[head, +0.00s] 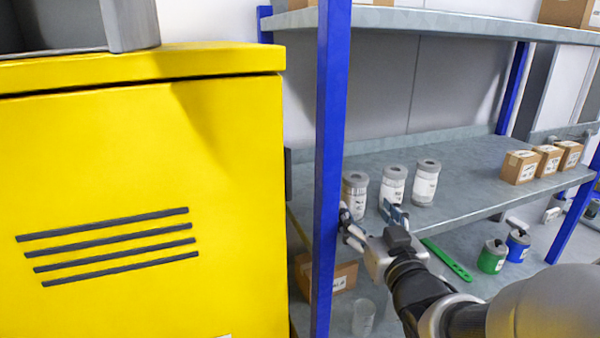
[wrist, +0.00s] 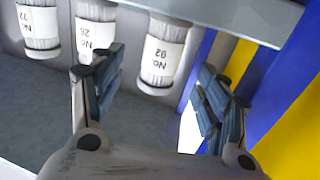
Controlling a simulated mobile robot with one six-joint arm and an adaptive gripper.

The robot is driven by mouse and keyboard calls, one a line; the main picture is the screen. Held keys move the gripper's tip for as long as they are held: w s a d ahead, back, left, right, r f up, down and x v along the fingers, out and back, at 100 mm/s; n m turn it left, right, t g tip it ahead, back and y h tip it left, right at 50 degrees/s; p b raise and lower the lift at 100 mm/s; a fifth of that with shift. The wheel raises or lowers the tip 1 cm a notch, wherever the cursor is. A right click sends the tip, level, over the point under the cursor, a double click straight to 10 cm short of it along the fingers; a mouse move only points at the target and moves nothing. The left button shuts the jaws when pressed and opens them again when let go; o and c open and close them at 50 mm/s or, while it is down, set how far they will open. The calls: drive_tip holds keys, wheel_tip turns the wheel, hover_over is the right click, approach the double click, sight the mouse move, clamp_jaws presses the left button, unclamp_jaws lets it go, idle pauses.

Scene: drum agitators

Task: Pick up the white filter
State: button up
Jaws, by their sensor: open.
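Three white filters stand upright in a row on the middle shelf, each a cylinder with grey ends and a printed label: a left one (head: 356,197), a middle one (head: 392,186) and a right one (head: 426,181). My gripper (head: 372,217) is open and empty at the shelf's front edge, in front of the left and middle filters. In the wrist view the filters appear upside down. The left filter (wrist: 162,52) lies between my open fingers (wrist: 157,90), beyond the tips and apart from them. The middle filter (wrist: 96,32) is partly behind one finger.
A blue shelf post (head: 332,150) stands close left of my gripper, with a yellow cabinet (head: 150,180) beyond it. Several cardboard boxes (head: 521,167) sit on the shelf's right. Below are green (head: 492,257) and blue (head: 517,246) containers and a clear cup (head: 363,317). The upper shelf (head: 430,22) hangs overhead.

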sight(359, 200)
drive_tip(key=shift+w+a, duration=0.15)
drive_tip(key=shift+w, duration=0.85)
drive_tip(key=w, duration=0.5)
drive_tip(key=shift+w+a+r+p, duration=0.2)
drive_tip(key=shift+a+p, duration=0.1)
drive_tip(key=shift+a, duration=0.1)
drive_tip(key=shift+s, duration=0.1)
drive_tip(key=shift+c, duration=0.3)
drive_tip(key=c, duration=1.2)
drive_tip(key=shift+r, duration=0.15)
